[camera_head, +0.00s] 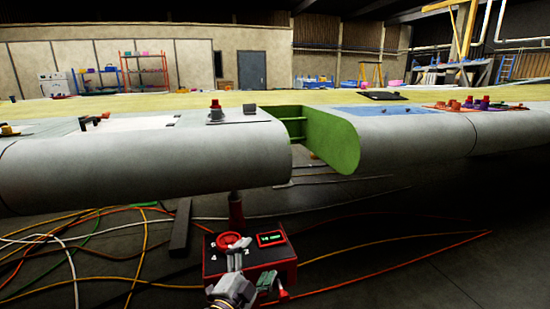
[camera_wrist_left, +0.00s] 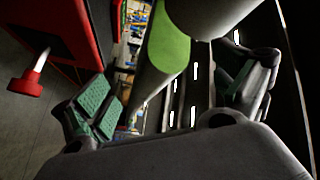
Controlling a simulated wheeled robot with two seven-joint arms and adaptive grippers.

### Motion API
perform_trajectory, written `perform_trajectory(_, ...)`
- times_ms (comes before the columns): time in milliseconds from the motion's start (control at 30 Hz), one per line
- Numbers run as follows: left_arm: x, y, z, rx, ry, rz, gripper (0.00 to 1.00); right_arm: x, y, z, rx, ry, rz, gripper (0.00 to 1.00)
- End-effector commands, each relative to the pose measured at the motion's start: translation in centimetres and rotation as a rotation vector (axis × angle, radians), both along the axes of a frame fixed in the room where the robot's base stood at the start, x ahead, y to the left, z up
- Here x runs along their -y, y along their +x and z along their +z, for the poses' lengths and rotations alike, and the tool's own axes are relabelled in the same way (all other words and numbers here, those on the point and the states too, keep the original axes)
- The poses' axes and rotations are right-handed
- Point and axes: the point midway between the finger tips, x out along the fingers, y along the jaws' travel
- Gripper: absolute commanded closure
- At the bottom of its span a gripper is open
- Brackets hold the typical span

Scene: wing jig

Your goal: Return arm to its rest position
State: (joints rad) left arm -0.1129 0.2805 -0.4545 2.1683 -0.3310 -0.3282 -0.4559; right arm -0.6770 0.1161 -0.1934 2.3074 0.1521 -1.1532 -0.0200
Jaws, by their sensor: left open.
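My left gripper (camera_head: 249,274) is at the bottom of the head view, in front of the red control box (camera_head: 284,262). In the left wrist view its two padded fingers (camera_wrist_left: 170,95) are spread wide with nothing between them. The box carries a red round knob (camera_head: 229,240) and a small display with green marks (camera_head: 271,238). In the left wrist view the red box (camera_wrist_left: 70,30) is at the upper left, and a red-tipped lever (camera_wrist_left: 26,86) sticks out from it, apart from the fingers. My right gripper is not in view.
A long grey wing (camera_head: 140,165) spans the head view above the box, with a gap showing a green rib (camera_head: 335,140). Several coloured cables (camera_head: 100,250) lie on the floor at the left. The dark floor at the right (camera_head: 440,250) is mostly clear.

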Motion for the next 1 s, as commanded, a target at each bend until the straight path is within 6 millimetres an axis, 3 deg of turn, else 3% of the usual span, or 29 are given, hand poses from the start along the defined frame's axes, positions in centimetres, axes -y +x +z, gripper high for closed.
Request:
perform_trajectory(267,-3.6,-2.5,-8.7,-0.377,-0.183,0.118,0.03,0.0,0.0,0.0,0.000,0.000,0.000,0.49)
perform_trajectory(600,-6.9,-9.3,-18.8,-0.826,-0.388,0.278,0.03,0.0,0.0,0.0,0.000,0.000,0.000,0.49)
perform_trajectory(800,-8.1,-14.6,-23.5,-1.072,-0.494,0.376,0.03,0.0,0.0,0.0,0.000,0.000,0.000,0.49)
perform_trajectory(1000,-8.7,-18.7,-26.1,-1.234,-0.560,0.446,0.03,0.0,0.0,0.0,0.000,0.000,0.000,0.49)
